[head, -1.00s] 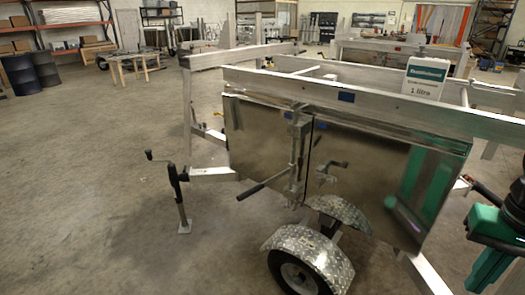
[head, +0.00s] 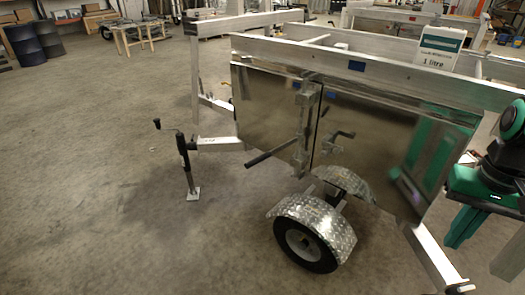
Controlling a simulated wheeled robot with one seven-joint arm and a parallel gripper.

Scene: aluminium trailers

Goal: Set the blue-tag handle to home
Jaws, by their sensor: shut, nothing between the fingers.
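A small blue tag (head: 356,66) sits on the trailer's top aluminium rail. Below it, on the shiny side panels, are two handles. One is a long lever with a black grip (head: 270,152), slanting down and left from an upright metal latch bar (head: 303,115). The other is a shorter dark handle (head: 340,135) just right of the panel seam. The tag is above and a little right of the shorter handle; I cannot tell for sure which handle it marks. My gripper (head: 465,227), green, is shut and empty at the right edge, apart from both handles.
A fender and wheel (head: 310,235) stick out below the handles. A jack stand (head: 187,160) stands left of the trailer. A white "1 litre" container (head: 440,48) is on the rail. A bare frame beam (head: 432,255) is at lower right.

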